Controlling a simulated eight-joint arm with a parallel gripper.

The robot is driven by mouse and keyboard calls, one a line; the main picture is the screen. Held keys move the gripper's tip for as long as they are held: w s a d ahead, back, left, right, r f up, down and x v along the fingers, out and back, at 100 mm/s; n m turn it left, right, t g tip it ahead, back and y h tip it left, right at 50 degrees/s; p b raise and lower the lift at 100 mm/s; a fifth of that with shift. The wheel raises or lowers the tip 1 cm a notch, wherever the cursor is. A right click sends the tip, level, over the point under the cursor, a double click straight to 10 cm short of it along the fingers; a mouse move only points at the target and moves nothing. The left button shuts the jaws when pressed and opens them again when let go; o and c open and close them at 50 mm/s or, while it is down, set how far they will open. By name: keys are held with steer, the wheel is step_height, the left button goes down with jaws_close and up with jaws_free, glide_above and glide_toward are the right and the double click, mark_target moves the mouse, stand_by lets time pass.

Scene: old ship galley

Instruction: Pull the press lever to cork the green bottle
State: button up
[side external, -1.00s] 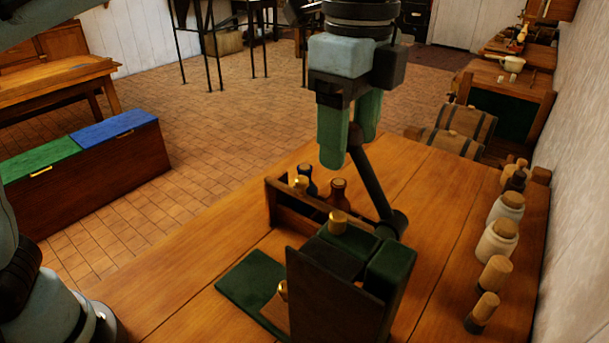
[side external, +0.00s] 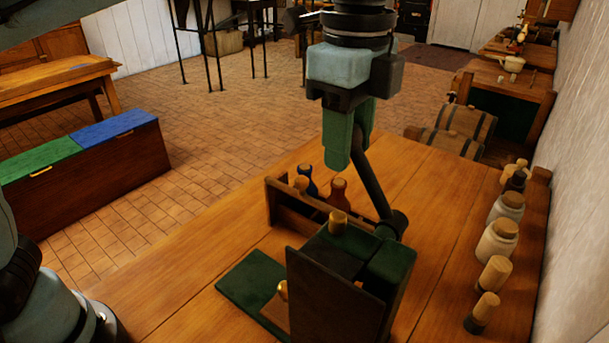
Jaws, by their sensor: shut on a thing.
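The press (side external: 335,295) is a dark green block stand on the wooden table, seen from behind its tall dark panel. Its dark lever (side external: 375,190) slants up and left from a pivot at the press's right back corner. My gripper (side external: 349,150) points down above the press, its green fingers shut on the lever's upper end. A cork-coloured cylinder (side external: 338,222) stands at the top of the press. No green bottle can be made out; the panel may hide it. A small gold-coloured piece (side external: 282,290) shows at the panel's left edge.
Corked jars (side external: 497,240) line the table's right side. A green mat (side external: 250,280) lies left of the press. The table's left front is clear.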

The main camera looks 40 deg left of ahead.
steer(key=shift+a+f, duration=0.8)
steer(key=shift+a, duration=0.2)
